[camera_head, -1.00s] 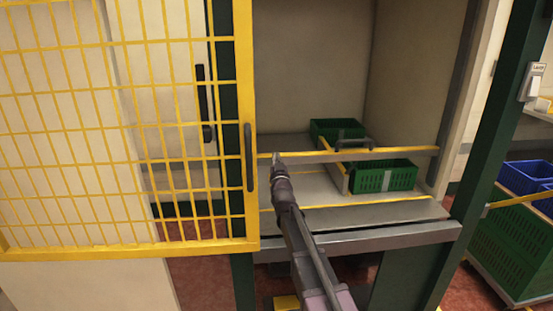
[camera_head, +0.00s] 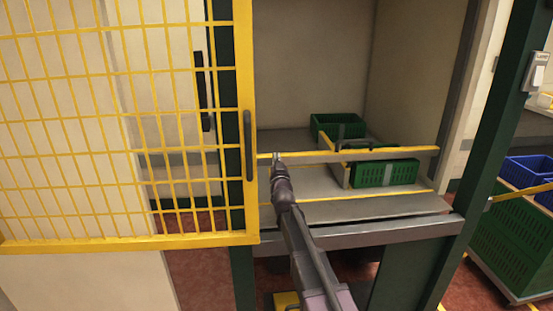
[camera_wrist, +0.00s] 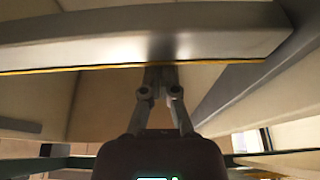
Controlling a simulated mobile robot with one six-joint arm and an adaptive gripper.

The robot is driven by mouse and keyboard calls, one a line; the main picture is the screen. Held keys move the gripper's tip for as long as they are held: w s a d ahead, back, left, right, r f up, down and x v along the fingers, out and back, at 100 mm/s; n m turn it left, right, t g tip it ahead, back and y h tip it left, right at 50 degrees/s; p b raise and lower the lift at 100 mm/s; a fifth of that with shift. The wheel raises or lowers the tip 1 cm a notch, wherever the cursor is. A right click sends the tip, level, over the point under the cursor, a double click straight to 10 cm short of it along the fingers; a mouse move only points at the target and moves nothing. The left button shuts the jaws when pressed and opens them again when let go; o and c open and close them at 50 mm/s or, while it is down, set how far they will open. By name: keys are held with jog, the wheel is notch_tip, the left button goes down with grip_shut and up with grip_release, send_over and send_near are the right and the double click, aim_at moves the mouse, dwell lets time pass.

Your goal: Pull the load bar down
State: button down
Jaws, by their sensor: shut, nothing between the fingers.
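The load bar (camera_head: 395,155) is a grey bar with a yellow edge. It runs across the tall opening, nearly level, with side arms reaching back. My gripper (camera_head: 277,156) is at the bar's left part, its fingers shut with nothing between them. In the wrist view, the bar (camera_wrist: 150,45) crosses above my gripper (camera_wrist: 160,70), and the fingertips reach its yellow edge. I cannot tell whether they press on it.
Two green crates, one at the back (camera_head: 338,124) and one nearer (camera_head: 390,173), sit inside the opening. A yellow mesh door (camera_head: 128,240) stands at left. A grey sill (camera_head: 420,228) crosses below, and a dark green post (camera_head: 495,130) stands at right.

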jog(key=shift+r, duration=0.15)
jog(key=s, duration=0.9)
jog(key=shift+s+d+r, duration=0.15)
jog(key=shift+s+r, duration=0.05)
jog(key=shift+s, duration=0.05)
dwell(0.4)
